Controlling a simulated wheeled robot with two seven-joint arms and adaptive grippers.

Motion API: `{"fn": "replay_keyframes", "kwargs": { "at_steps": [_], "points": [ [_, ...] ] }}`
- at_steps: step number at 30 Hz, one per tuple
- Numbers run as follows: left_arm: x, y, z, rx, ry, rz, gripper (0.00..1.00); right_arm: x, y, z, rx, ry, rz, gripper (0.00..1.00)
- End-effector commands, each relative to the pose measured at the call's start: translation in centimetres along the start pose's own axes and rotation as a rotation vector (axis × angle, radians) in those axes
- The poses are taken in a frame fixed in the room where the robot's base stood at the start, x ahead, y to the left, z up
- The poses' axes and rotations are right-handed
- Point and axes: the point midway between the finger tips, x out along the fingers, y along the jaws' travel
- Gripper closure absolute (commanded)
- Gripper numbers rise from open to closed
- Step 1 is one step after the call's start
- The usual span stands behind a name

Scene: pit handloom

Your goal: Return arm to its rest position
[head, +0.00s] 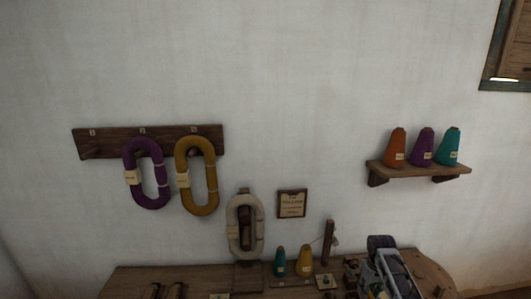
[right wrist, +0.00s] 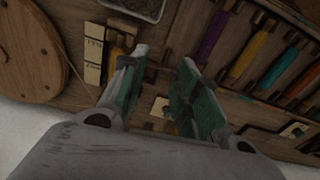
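My right gripper (right wrist: 158,78) shows in the right wrist view with its two green-padded fingers apart and nothing held between them. It is above a wooden bench top. In the head view the right gripper (head: 388,272) is low at the right, over the right part of the wooden bench (head: 135,278). My left gripper and left arm are not in view.
A peg rail (head: 100,144) holds a purple hank (head: 130,158) and a mustard hank (head: 182,170). A pale hank (head: 235,228) is on a stand. Teal (head: 279,263) and yellow (head: 305,262) cones stand on the bench. A wall shelf (head: 410,170) holds three cones. Colored bobbins (right wrist: 250,58) lie near the gripper.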

Motion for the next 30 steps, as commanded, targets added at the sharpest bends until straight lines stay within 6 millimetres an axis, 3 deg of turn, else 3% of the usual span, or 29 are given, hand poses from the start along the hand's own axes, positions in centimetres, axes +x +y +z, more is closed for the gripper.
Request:
{"fn": "replay_keyframes", "kwargs": {
  "at_steps": [15,30],
  "points": [
    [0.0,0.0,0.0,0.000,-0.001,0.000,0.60,2.2,-5.1,5.6,-0.051,0.051,0.044,0.69],
    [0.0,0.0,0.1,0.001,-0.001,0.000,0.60,2.0,-10.6,12.4,-0.086,0.118,0.056,0.69]
  ]
}}
